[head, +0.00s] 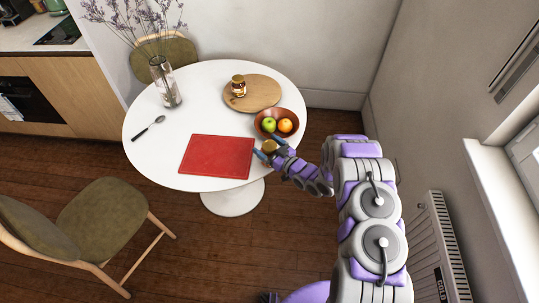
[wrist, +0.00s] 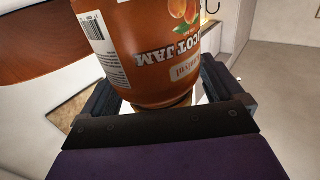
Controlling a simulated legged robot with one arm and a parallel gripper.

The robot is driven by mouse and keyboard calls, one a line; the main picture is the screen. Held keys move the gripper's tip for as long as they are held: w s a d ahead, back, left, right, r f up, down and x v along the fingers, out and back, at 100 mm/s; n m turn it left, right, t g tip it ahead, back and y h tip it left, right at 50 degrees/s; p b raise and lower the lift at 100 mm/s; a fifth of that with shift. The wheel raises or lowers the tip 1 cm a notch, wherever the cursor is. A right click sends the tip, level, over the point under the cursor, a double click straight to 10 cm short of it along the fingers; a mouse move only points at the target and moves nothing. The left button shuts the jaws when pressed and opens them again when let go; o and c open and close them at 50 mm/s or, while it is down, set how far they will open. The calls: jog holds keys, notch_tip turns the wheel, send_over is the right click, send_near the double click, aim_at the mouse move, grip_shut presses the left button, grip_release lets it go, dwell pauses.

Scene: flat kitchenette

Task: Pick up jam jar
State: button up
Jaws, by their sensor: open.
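An apricot jam jar (wrist: 155,50) fills the upper middle of the wrist view, its label text upside down in the picture. In the head view its gold lid (head: 269,146) shows at the table's right edge, by the red mat's right corner. My gripper (head: 270,149) is open there, with one finger on each side of the jar. Whether the fingers touch the glass I cannot tell. A second jar (head: 239,86) with a gold lid and a light label stands on the round wooden board (head: 262,95) farther back.
A bowl (head: 289,113) with a green and an orange fruit stands just behind my gripper. The red mat (head: 215,157) lies left of it on the white table (head: 190,100).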

jog(key=shift+w+a, duration=0.3)
jog(key=shift+a, duration=0.25)
jog(key=shift+d, duration=0.15)
jog(key=shift+d, duration=0.2)
jog(key=shift+c, duration=1.3)
jog(key=shift+a, duration=0.15)
jog(key=c, duration=1.2)
